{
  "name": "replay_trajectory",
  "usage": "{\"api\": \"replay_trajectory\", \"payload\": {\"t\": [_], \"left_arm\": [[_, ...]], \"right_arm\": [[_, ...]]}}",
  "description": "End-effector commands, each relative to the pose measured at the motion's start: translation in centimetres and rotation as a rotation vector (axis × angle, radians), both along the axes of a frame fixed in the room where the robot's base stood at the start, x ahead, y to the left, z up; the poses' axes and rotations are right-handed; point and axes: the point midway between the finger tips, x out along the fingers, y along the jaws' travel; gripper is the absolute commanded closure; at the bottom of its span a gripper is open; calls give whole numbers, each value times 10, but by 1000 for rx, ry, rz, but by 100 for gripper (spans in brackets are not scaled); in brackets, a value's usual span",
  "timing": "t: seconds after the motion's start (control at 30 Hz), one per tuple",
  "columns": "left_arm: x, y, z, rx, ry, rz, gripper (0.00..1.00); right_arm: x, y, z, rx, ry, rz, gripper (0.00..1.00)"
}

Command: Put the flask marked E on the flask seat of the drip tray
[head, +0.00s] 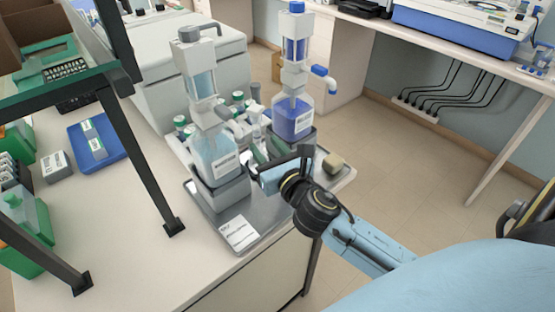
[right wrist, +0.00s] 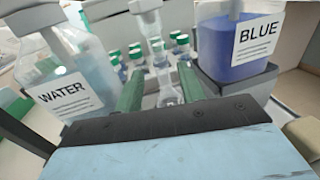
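A small clear flask (right wrist: 167,92) with a mark too small to read surely stands between and beyond my right fingers in the right wrist view. My right gripper (right wrist: 158,84) has its two green fingers apart, with gaps on both sides of the flask. In the head view the right gripper (head: 258,158) is low between the two dispenser bottles. A grey metal tray (head: 208,214), which looks like the drip tray, lies under the WATER dispenser. I cannot make out the flask seat. My left gripper is not in view.
The WATER bottle (head: 213,155) stands left of my right gripper and the BLUE bottle (head: 293,118) behind it. Several green-capped vials (right wrist: 136,50) stand beyond. A white card (head: 238,233) lies at the tray's front.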

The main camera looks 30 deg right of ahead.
Motion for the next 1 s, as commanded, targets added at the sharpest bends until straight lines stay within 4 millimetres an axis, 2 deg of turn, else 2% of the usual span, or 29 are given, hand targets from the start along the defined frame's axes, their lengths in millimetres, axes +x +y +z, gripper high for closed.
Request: {"api": "replay_trajectory", "payload": {"t": [0.1, 0.33, 1.0], "left_arm": [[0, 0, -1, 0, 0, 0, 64], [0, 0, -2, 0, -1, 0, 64], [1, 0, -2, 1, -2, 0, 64]], "right_arm": [[-24, 2, -1, 0, 2, 1, 61], [-47, 3, 0, 0, 0, 0, 61], [-51, 3, 0, 0, -1, 0, 61]]}}
